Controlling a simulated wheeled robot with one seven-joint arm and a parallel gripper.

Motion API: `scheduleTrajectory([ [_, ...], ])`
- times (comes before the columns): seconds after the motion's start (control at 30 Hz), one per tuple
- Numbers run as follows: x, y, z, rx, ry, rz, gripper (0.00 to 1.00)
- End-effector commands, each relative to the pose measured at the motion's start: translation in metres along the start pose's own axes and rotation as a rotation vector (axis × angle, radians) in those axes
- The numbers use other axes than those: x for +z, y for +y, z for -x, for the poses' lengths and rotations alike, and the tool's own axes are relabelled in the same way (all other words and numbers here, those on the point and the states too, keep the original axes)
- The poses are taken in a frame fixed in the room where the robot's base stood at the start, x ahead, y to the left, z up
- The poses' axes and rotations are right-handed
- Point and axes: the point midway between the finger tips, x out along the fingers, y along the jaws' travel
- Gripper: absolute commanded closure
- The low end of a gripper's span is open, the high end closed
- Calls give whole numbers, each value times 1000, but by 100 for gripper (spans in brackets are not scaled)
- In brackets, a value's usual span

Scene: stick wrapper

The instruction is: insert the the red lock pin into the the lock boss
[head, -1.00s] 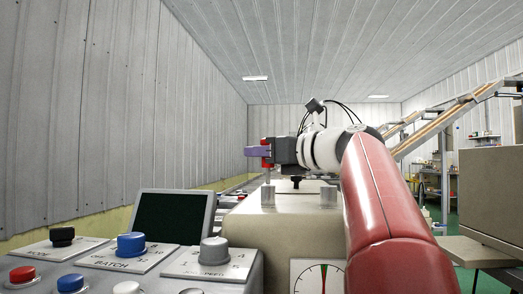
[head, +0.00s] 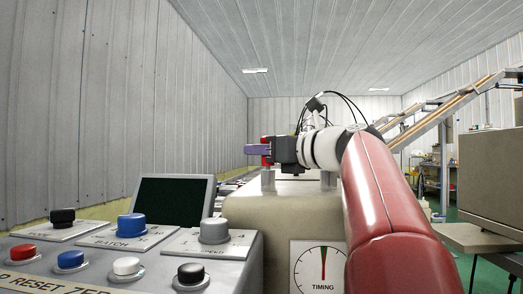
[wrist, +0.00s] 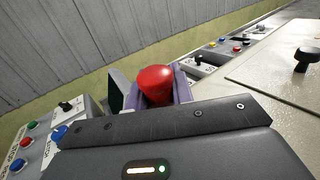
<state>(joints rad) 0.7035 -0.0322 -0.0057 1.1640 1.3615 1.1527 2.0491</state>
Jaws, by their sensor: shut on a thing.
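The red lock pin (wrist: 156,84) shows its rounded red knob between the purple fingers in the wrist view. My gripper (head: 259,150) is shut on it, low over the machine top. In the head view the red of the pin (head: 266,160) stands upright right above a short grey metal boss (head: 268,181), which looks like the lock boss. The pin's shank does not show between them, so I cannot tell how deep it sits. The boss is hidden in the wrist view.
A second grey post (head: 328,180) stands to the right on the beige machine top (head: 240,208). A black knob (wrist: 307,57) sits on a plate there. The control panel (head: 120,262) with knobs, buttons and a dark screen (head: 173,200) is at front left.

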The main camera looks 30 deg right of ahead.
Motion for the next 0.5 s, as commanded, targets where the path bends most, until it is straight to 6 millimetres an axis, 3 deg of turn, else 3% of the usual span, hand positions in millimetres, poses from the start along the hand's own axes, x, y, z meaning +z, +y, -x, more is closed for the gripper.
scheduleTrajectory([
  [0.33,-2,0,0,0,0,0,100],
  [0.37,-2,0,0,0,0,0,73],
  [0.5,-2,0,0,0,0,0,55],
])
